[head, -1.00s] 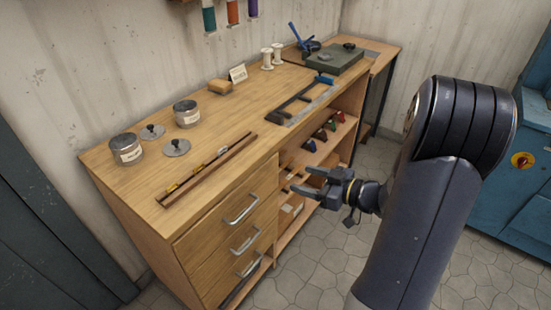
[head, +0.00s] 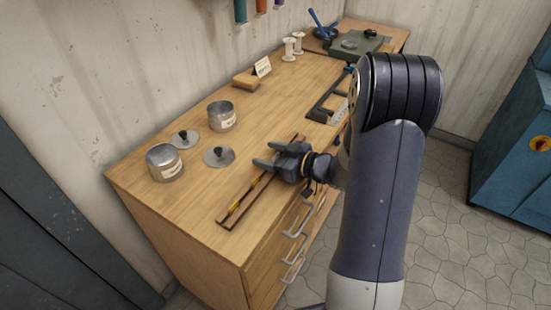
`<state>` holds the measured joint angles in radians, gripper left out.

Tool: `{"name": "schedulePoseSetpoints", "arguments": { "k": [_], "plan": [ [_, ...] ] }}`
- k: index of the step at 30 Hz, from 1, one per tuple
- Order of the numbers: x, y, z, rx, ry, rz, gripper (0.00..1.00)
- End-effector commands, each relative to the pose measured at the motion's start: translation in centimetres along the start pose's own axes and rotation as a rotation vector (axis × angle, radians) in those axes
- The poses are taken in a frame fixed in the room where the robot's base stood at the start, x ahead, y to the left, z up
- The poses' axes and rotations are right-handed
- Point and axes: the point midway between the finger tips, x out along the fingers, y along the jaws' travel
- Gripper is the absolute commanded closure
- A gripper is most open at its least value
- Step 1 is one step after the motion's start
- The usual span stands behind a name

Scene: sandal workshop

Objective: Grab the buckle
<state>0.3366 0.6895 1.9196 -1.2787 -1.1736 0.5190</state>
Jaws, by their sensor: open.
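I cannot make out a buckle anywhere in the head view. Two round metal tins with labels stand on the wooden workbench (head: 150,205): a near tin (head: 164,165) at the left and a farther tin (head: 222,118). Two round lids with dark knobs, a left lid (head: 184,140) and a right lid (head: 218,157), lie beside them. The tins are uncovered, but their contents are too small to tell. My gripper (head: 262,154) is open and empty above the bench, its fingers pointing left towards the right lid. It partly hides a long narrow wooden tray.
The narrow tray (head: 226,222) holds thin yellow and dark items. A wooden block (head: 245,82) with a card, white spools (head: 298,43), a dark frame tool and a green slab (head: 355,44) stand farther back. Drawers with handles front the bench. A blue cabinet (head: 510,150) is at the right.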

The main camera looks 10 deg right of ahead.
Motion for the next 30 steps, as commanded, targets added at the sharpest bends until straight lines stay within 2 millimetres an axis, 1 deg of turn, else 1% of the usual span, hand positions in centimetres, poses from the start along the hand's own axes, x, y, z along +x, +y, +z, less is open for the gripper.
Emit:
{"name": "schedulePoseSetpoints", "arguments": {
  "k": [4, 5, 21, 22, 28, 30],
  "plan": [
    [-0.02, 0.01, 0.01, 0.0, 0.0, 0.0, 0.38],
    [-0.03, 0.01, 0.01, 0.0, 0.0, 0.0, 0.4],
    [-0.06, 0.01, 0.01, 0.0, 0.0, 0.0, 0.84],
    [-0.06, 0.01, 0.0, 0.0, 0.0, 0.0, 0.86],
    [-0.07, 0.01, -0.05, 0.0, 0.0, 0.0, 0.86],
    [-0.12, 0.01, -0.35, -0.002, 0.001, 0.0, 0.86]
  ]
}}
